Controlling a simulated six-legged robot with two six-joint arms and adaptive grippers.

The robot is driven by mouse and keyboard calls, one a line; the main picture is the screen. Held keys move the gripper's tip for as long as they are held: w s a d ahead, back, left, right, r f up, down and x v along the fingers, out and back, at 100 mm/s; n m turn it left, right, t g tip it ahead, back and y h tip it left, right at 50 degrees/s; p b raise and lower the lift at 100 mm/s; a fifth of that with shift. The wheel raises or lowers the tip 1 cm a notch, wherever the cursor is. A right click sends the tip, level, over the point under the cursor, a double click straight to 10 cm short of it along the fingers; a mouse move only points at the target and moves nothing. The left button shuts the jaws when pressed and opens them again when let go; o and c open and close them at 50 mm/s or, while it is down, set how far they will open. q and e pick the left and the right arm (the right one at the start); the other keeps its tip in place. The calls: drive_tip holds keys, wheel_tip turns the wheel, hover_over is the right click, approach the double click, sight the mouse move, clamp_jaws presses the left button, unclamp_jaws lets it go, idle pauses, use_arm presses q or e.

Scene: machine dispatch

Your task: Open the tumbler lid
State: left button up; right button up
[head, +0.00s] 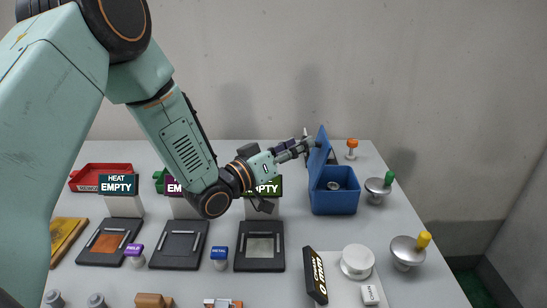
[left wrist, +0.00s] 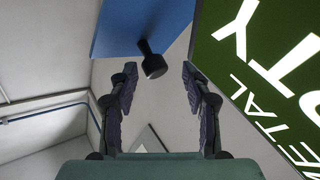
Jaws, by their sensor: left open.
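The tumbler appears to be the blue box (head: 334,203) at the back right of the table. Its blue lid (head: 320,148) stands raised and tilted at the box's left side, so the box is open. A grey round part (head: 334,185) shows inside. My left gripper (head: 307,146) is beside the raised lid, on its left. In the left wrist view my left gripper (left wrist: 159,78) is open, with a black knob (left wrist: 150,60) on the blue lid (left wrist: 130,25) just beyond and between the fingertips. I cannot tell whether they touch. My right gripper is not in view.
Sign stands, including a green one (head: 266,186), stand left of the box under my left arm. Dark trays (head: 259,265) lie in front of them. Knobbed metal domes (head: 376,197) stand right of the box. A black sign (head: 314,276) and white round item (head: 357,260) are in front.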

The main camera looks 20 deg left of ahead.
use_arm(q)
drive_tip(key=v, duration=1)
idle(0.5)
